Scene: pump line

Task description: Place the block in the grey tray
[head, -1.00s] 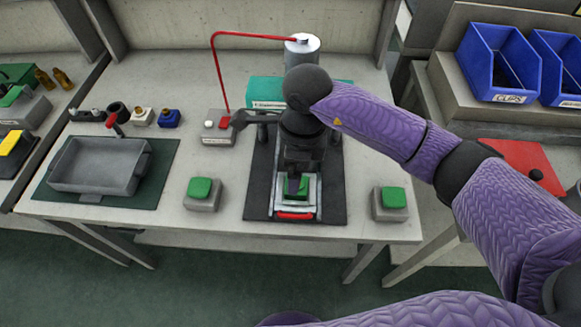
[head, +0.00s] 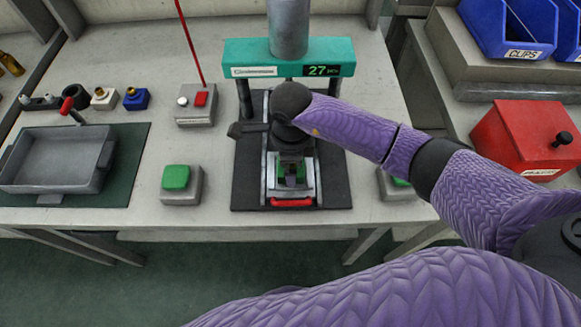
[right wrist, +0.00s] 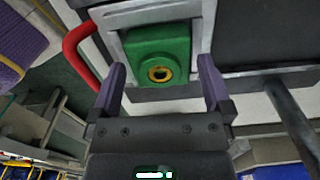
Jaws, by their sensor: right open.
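The green block (right wrist: 158,57), with a brass-ringed hole, sits in the metal holder of the press. In the head view only slivers of it (head: 281,180) show beside my gripper. My right gripper (head: 293,174) points down over the holder. In the right wrist view its two fingers (right wrist: 163,88) are open, one toward each side of the block, with visible gaps; whether they are level with it I cannot tell. The grey tray (head: 50,187) stands on a dark green mat at the left; its visible floor is empty. My left gripper is not in view.
The teal press bar (head: 250,54) and its posts stand behind my gripper. A green button box (head: 182,198) and a red-button box (head: 195,116) lie between tray and press. Small fittings (head: 137,98) stand behind the tray. A red box (head: 520,140) is at right.

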